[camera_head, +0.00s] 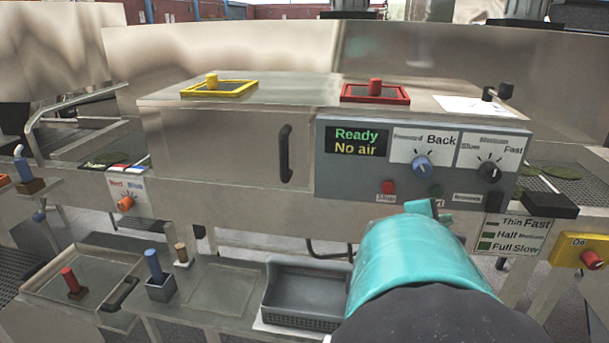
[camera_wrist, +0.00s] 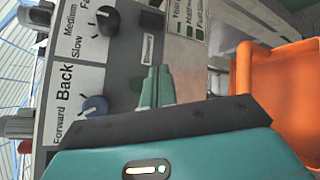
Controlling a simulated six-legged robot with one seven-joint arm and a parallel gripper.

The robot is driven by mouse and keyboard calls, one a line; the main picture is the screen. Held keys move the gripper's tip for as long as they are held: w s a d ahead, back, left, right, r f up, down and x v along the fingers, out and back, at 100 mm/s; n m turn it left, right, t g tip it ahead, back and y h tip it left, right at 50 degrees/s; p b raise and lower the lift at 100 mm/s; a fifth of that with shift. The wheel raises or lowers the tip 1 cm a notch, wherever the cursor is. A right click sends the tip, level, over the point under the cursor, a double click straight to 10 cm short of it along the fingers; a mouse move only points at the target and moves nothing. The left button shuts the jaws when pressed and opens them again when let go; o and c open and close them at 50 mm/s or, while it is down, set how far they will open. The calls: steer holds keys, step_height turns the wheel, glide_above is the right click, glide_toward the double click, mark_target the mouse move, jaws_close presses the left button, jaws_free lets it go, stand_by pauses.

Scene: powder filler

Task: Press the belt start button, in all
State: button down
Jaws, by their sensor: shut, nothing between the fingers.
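A grey control panel (camera_head: 350,180) on the steel machine carries a red button (camera_head: 388,187), with a label below it that seems to read Stop. A small green button (camera_head: 436,190) sits to its right, below the blue knob; its label is hidden behind my gripper.
A blue Forward/Back knob (camera_head: 422,168) and a black Slow/Fast knob (camera_head: 489,172) sit above. A black switch (camera_head: 494,198) is at the lower right. The display (camera_head: 357,142) reads Ready, No air. A yellow box with a red button (camera_head: 591,260) stands at far right.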

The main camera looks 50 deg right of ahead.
mark_target(442, 195)
steer(key=w+d, duration=0.4)
steer(key=d, duration=0.3)
steer(key=shift+w, duration=0.1)
stand_by(2.0)
steer(key=shift+w+d, duration=0.2)
steer(key=shift+d, duration=0.1)
steer(key=shift+w+d, duration=0.25)
steer(key=shift+d, duration=0.15)
stand_by(0.8)
steer(key=shift+a, duration=0.1)
steer(key=shift+s+a, duration=0.45)
steer(key=shift+a, duration=0.25)
steer(key=shift+s+a, duration=0.45)
steer(key=shift+a, duration=0.25)
steer(key=shift+s+a, duration=0.4)
steer(key=shift+a, duration=0.35)
steer(key=shift+s+a, duration=0.45)
steer(key=shift+a, duration=0.25)
